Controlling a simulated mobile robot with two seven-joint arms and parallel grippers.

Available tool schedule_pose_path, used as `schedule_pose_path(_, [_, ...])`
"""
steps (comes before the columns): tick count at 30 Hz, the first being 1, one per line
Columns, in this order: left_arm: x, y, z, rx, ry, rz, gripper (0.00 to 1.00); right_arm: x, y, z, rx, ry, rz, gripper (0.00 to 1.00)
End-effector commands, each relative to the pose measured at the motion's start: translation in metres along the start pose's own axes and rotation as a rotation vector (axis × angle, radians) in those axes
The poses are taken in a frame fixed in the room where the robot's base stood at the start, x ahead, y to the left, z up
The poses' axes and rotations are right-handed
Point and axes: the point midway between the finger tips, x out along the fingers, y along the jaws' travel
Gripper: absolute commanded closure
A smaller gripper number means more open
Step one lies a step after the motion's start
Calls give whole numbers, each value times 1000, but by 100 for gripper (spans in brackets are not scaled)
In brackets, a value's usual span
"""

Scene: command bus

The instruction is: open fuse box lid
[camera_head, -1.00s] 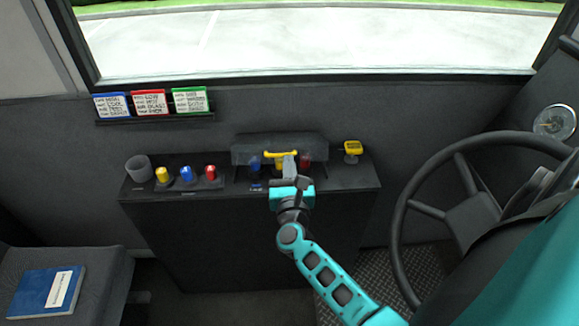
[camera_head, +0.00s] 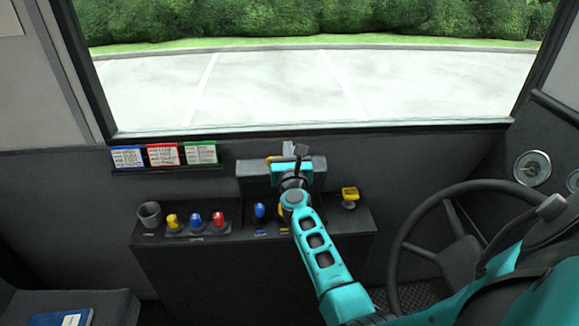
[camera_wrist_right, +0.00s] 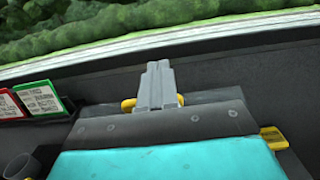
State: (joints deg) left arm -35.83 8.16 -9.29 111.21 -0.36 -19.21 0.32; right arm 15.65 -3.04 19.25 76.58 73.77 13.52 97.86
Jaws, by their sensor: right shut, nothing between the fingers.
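The fuse box lid (camera_head: 251,170) is a dark grey panel at the back of the black console, standing raised behind the fuses. Its yellow handle (camera_head: 270,159) shows near its upper edge, partly hidden by my right gripper (camera_head: 300,150). A blue fuse (camera_head: 260,211) shows in front of the lid. In the right wrist view, the grey fingers of my right gripper (camera_wrist_right: 156,72) are shut and empty. Whether the fingers touch the handle is unclear. My left gripper is out of view.
The console carries a grey cup-like holder (camera_head: 149,213), yellow (camera_head: 172,223), blue (camera_head: 195,220) and red (camera_head: 219,218) fuses, and a yellow-topped switch (camera_head: 349,196). Coloured cards (camera_head: 164,155) hang on the wall. The steering wheel (camera_head: 407,220) stands at right.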

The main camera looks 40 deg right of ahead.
Motion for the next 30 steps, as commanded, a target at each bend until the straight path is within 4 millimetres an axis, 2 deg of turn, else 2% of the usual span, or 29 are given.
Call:
schedule_pose_path(3, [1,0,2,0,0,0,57,14,0,5,1,-1,0,100])
schedule_pose_path(9, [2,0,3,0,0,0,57,26,-1,9,0,0,-1,100])
schedule_pose_path(30, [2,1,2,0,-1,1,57,27,0,9,0,1,-1,100])
